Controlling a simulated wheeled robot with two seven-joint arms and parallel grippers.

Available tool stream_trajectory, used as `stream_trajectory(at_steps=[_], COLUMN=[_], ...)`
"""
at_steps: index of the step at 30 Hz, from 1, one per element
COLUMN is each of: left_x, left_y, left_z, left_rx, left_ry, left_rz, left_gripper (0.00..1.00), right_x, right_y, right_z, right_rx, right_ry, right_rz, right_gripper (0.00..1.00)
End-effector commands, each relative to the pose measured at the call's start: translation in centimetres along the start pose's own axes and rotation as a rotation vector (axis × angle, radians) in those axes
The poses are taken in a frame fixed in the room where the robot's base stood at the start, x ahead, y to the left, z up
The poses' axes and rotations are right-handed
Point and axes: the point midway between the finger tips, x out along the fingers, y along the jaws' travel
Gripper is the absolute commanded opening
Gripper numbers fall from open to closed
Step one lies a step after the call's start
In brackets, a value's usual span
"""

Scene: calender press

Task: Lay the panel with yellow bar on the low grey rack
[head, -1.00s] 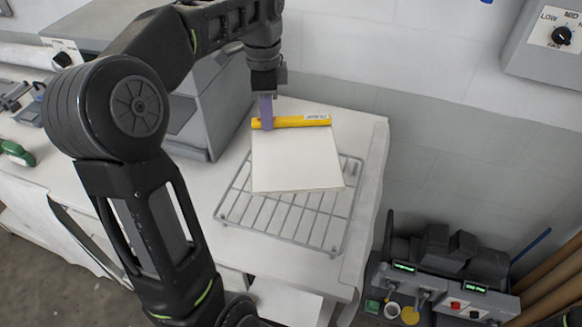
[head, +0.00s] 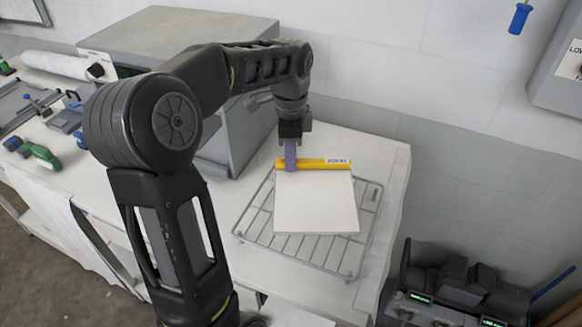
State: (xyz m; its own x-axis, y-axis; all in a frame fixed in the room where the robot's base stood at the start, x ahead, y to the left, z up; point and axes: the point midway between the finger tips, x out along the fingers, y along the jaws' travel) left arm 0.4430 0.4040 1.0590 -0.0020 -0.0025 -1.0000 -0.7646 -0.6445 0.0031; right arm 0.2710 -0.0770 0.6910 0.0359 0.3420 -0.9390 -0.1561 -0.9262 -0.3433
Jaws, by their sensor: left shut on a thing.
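The white panel (head: 315,203) has a yellow bar (head: 325,164) along its far edge, with a small label at the bar's right end. My left gripper (head: 290,163) is shut on the yellow bar near its left end, coming down from above. The panel is over the low grey wire rack (head: 308,249), covering its middle and far part. Whether the panel rests on the wires or hovers just above them, I cannot tell. Rack wires show to the left, right and front of the panel. My right gripper is not in view.
The rack stands on a white table (head: 385,165) near its right end. A grey box-shaped machine (head: 222,135) stands to the left behind my arm. Clamps and green tools (head: 45,156) lie at the far left. Dark equipment (head: 455,285) stands at lower right.

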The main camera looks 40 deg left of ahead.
Motion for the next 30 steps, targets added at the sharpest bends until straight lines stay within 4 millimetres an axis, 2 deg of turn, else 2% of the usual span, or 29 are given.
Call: stream_trajectory(at_steps=[5,12,23,24,30], left_x=[0.6,3.5,4.0,3.9,3.9], left_y=[0.0,0.0,0.0,0.0,0.0], left_z=[0.0,0.0,0.0,0.0,0.0], left_rx=[0.000,0.000,0.000,0.000,0.000], left_ry=[0.000,0.000,0.000,0.000,0.000], left_rz=[0.001,0.001,0.000,0.000,0.000], left_gripper=[0.00,0.00,0.00,0.22,0.38], right_x=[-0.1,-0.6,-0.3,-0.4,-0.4], right_y=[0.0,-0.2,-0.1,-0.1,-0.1], right_z=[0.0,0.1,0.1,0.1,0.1], right_rx=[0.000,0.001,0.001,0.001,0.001], right_ry=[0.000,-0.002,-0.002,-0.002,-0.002], right_rz=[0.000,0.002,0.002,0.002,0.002], right_gripper=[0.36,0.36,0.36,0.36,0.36])
